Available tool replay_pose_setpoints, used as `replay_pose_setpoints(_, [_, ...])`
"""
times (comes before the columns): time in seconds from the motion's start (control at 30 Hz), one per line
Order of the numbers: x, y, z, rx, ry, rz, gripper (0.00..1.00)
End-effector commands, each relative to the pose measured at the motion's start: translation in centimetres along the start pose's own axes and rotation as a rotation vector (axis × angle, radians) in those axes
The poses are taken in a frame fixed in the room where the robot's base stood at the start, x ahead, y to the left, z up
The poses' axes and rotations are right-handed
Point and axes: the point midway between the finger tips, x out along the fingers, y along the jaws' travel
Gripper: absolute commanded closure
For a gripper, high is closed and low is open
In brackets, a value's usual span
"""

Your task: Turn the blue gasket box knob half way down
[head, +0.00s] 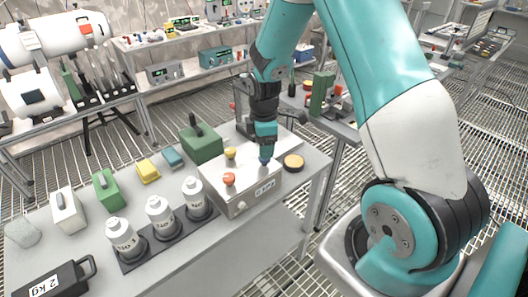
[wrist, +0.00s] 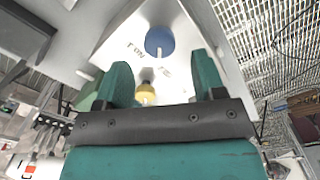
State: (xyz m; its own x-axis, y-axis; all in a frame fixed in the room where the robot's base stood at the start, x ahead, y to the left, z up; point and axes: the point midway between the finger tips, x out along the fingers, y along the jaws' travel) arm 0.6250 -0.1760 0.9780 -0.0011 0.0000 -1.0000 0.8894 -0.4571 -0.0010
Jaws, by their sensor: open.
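The gasket box is a pale grey metal box (head: 240,190) with a printed label on its front, standing on the bench. It carries an orange knob (head: 229,179), a yellow knob (head: 230,153) and a blue knob (head: 265,160) at its right. My gripper (head: 264,147) points down right above the blue knob and partly hides it. In the wrist view the two teal fingers (wrist: 161,62) are apart with nothing between them. The blue knob (wrist: 159,41) shows just beyond the fingertips, roughly centred. The yellow knob (wrist: 146,93) shows lower, between the fingers in the picture. Contact cannot be told.
A yellow-topped round piece (head: 293,162) lies right of the box. A green weight (head: 201,142) stands behind it. Several white bottles (head: 160,217) stand on a dark tray to the left. A black 2 kg weight (head: 52,283) is at front left.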

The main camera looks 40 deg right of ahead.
Motion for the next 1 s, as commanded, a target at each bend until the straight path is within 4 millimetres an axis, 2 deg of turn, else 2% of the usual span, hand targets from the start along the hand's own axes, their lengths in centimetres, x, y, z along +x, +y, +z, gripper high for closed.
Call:
replay_pose_setpoints(0.1, [1.9,-0.1,0.0,0.000,-0.001,-0.003,0.37])
replay_pose_setpoints(0.23, [3.3,0.0,0.0,0.000,0.000,-0.001,0.37])
replay_pose_setpoints(0.6, [4.0,0.0,0.0,0.000,0.001,0.002,0.37])
replay_pose_setpoints(0.63, [4.0,0.0,0.0,0.000,0.001,0.002,0.39])
replay_pose_setpoints(0.83, [4.0,0.0,0.0,0.000,0.001,0.001,0.85])
replay_pose_setpoints(1.0, [4.0,0.0,0.0,0.003,0.001,0.001,0.86])
